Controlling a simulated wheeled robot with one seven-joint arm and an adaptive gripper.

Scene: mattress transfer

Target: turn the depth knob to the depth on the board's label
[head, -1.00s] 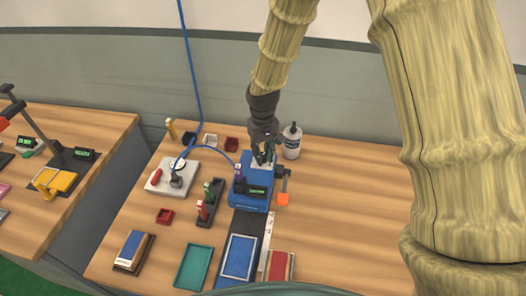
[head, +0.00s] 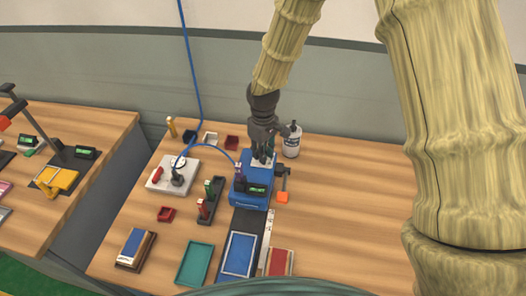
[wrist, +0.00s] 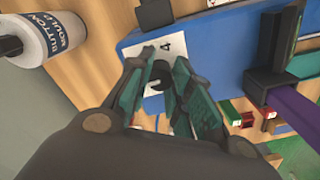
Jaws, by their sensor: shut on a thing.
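The blue machine (head: 257,203) stands at the middle of the table, with a white dial plate (head: 267,158) on top. In the wrist view the dial plate (wrist: 141,52) shows a "4" by its edge. The dark depth knob (wrist: 159,74) is between my gripper's (wrist: 163,85) teal fingers, which are shut on it and hide much of it. In the head view my gripper (head: 262,160) points down onto the machine top. A blue board (head: 238,254) lies on the dark bed in front; its label is not readable.
A white bottle (head: 292,142) stands just behind the machine's right side. A purple-handled lever (wrist: 294,113) sits close to the gripper. An orange-ended part (head: 282,197) juts out at the right. The table's right side is clear.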

